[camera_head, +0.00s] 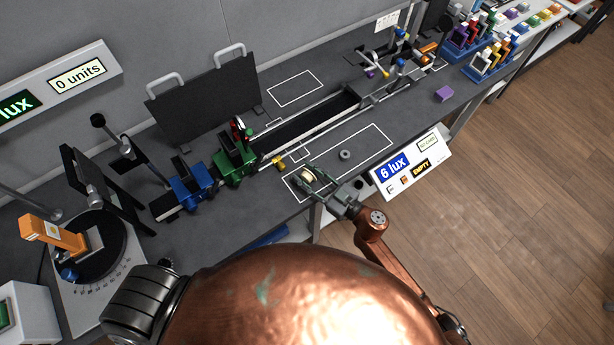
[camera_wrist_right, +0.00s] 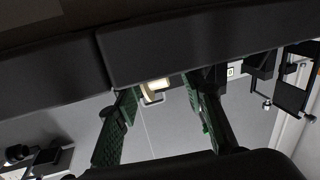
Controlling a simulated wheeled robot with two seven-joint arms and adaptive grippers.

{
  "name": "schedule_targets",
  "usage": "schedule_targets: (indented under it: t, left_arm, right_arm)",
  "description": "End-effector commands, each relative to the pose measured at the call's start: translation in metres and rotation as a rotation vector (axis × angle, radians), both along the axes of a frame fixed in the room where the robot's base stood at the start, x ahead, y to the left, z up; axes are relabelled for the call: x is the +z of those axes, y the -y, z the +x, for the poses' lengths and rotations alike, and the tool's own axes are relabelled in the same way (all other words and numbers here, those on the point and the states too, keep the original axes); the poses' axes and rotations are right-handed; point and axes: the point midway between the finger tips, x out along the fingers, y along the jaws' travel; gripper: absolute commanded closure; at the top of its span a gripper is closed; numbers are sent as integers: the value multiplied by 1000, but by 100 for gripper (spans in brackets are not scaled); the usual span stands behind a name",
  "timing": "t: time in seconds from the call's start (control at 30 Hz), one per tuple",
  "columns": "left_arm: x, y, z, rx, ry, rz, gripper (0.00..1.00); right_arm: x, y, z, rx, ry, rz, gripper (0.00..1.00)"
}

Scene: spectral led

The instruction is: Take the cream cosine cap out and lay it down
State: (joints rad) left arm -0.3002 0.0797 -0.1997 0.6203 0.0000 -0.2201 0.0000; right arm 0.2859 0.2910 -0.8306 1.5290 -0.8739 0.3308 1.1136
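The cream cosine cap (camera_head: 308,175) shows in the head view as a small pale piece at the tips of my right gripper (camera_head: 306,180), over the front of the bench. In the right wrist view, a cream piece (camera_wrist_right: 154,86) lies between the tips of the two green-padded fingers (camera_wrist_right: 160,90). The fingers stand apart, with a gap showing on both sides of the piece. Whether it rests on the bench is hard to tell. My left gripper is not in view.
A small grey ring (camera_head: 345,155) lies right of the gripper inside a white outline. The green carriage (camera_head: 234,160) and blue carriage (camera_head: 190,185) stand to the left. A meter panel (camera_head: 410,162) reading 6 lux is at the bench's front edge. A purple block (camera_head: 444,94) lies farther right.

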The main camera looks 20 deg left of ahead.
Motion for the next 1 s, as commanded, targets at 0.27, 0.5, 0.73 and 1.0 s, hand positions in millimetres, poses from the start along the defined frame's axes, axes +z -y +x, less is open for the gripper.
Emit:
schedule_targets:
  t: [0.27,0.5,0.73,1.0]
  left_arm:
    - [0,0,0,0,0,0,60]
    - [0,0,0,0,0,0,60]
    - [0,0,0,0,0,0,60]
    - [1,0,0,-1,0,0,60]
  right_arm:
    - [0,1,0,-1,0,-1,72]
    - [0,1,0,-1,0,-1,88]
    - [0,1,0,-1,0,-1,100]
    - [0,1,0,-1,0,-1,100]
